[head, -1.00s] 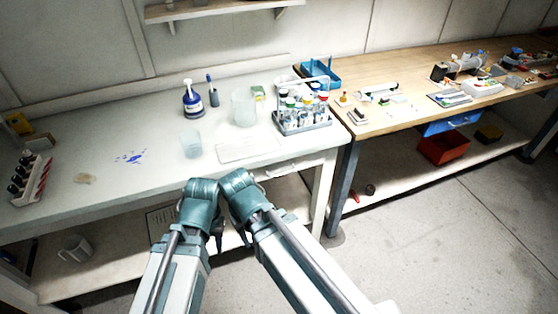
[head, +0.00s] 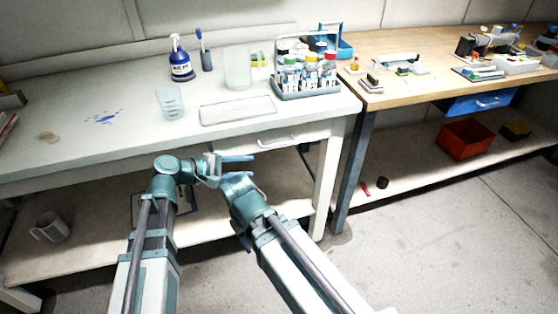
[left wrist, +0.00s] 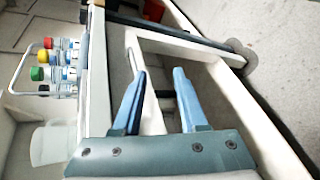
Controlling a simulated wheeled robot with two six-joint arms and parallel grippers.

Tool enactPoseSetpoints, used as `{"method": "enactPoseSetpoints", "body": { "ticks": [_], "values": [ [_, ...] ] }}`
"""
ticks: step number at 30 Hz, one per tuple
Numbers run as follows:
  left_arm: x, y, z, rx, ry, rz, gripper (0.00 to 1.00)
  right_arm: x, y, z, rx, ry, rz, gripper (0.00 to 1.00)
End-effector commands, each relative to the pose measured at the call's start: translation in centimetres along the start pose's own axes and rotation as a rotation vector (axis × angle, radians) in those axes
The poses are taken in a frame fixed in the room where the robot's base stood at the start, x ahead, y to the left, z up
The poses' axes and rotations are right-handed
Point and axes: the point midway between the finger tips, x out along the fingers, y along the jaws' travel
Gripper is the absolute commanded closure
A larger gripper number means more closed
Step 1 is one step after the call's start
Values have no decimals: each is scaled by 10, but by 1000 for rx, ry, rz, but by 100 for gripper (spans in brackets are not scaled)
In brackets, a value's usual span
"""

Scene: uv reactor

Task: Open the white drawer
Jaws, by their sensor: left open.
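My left gripper (head: 249,166) is open and empty, with blue fingers pointing right, below and left of the handle in the head view. In the left wrist view the open fingers (left wrist: 160,73) have a visible gap between them, and the table's edge runs to their left. My right arm's wrist (head: 240,188) is close beside the left gripper; its jaws are not clear.
On the white tabletop (head: 130,140) stand a tube rack (head: 308,93), a clear beaker (head: 238,70), a clear cup (head: 170,102) and a blue bottle (head: 181,65). A lower shelf (head: 95,225) holds a mug (head: 50,227). A wooden bench (head: 420,70) stands at right.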

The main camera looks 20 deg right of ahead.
Motion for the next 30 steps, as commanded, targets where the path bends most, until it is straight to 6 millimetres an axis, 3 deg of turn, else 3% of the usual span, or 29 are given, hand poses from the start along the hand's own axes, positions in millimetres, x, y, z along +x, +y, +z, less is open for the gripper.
{"method": "enactPoseSetpoints", "body": {
  "ticks": [1,3,7,14,20,30],
  "values": [
    [4,3,-10,-50,-7,57,58,14,-1,-1,0,0,0,50],
    [3,14,-15,-109,-19,124,58,19,-2,-1,0,0,0,50],
    [0,26,-19,-169,-32,189,58,22,-2,-1,0,0,0,50],
    [3,31,-19,-182,-38,203,58,23,-2,-1,0,0,0,50],
    [32,35,-19,-180,-40,200,58,30,-3,-2,0,0,0,50],
    [99,49,-18,-179,-39,200,58,45,-4,-3,0,0,0,50]
  ]
}}
